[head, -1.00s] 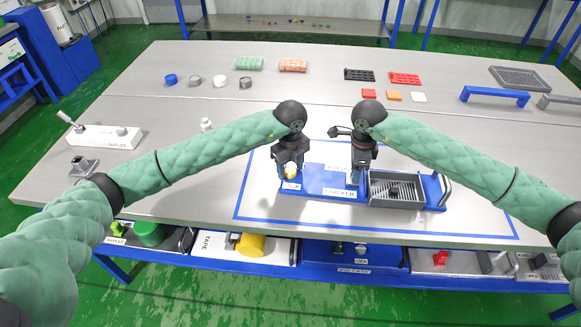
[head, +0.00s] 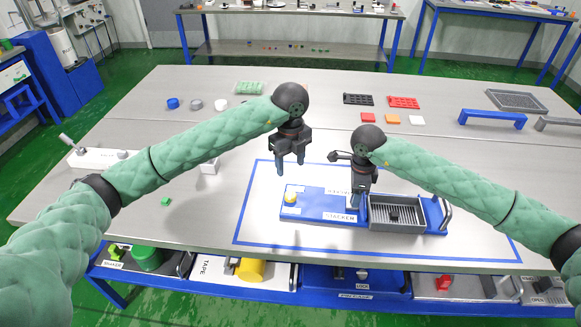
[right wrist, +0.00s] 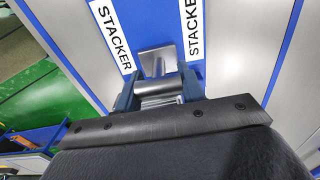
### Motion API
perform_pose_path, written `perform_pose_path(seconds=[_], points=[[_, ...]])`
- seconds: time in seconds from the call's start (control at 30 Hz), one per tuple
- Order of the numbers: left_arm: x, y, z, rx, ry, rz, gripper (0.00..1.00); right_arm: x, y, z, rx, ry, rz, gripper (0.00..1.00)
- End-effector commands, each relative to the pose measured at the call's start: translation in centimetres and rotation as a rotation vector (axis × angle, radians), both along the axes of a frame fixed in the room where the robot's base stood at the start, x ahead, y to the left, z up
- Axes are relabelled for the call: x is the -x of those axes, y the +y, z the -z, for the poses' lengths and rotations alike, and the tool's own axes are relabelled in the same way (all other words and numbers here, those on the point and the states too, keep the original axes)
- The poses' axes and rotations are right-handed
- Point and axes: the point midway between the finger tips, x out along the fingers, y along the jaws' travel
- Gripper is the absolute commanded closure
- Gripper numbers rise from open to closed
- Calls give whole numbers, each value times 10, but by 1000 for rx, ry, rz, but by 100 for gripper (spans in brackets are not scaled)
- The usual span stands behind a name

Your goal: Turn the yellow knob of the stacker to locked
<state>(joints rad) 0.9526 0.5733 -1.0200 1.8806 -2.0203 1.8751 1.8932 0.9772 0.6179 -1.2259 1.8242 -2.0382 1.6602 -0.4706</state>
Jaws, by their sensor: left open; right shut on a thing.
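The blue stacker (head: 322,212) stands on the table inside a blue taped outline. Its yellow knob (head: 291,197) shows at the left end of its base, uncovered. I cannot read which position the knob is in. My left gripper (head: 291,170) is open and empty, raised above and behind the knob, clear of it. My right gripper (head: 356,205) is shut on a grey metal part of the stacker, beside the grey tray (head: 397,226). In the right wrist view this metal part (right wrist: 158,88) sits between the fingers, between two STACKER labels.
A white box with a lever (head: 100,158) stands at the far left. Caps (head: 172,103), a green block tray (head: 249,87), black and red racks (head: 404,102) and blue supports (head: 493,118) lie farther back. A small green piece (head: 166,202) lies left of the outline. The table's front right is clear.

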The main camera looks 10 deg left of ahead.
Motion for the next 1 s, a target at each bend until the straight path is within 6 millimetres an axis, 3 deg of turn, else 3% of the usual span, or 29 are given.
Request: perform_pose_path(seconds=[0.27, 0.3, 0.43, 0.77, 1.0], points=[[0, 0, 0, 0, 0, 0, 45, 0, 0, 0, 0, 1, 0, 100], [0, 0, 0, 0, 0, 0, 45, 0, 0, 0, 0, 1, 0, 59], [0, 0, 0, 0, 0, 0, 45, 0, 0, 0, 0, 1, 0, 35], [0, 0, 0, 0, 0, 0, 45, 0, 0, -2, 0, 0, 0, 35], [0, 0, 0, 0, 0, 0, 45, -1, 0, -32, 0, -3, -1, 35]])
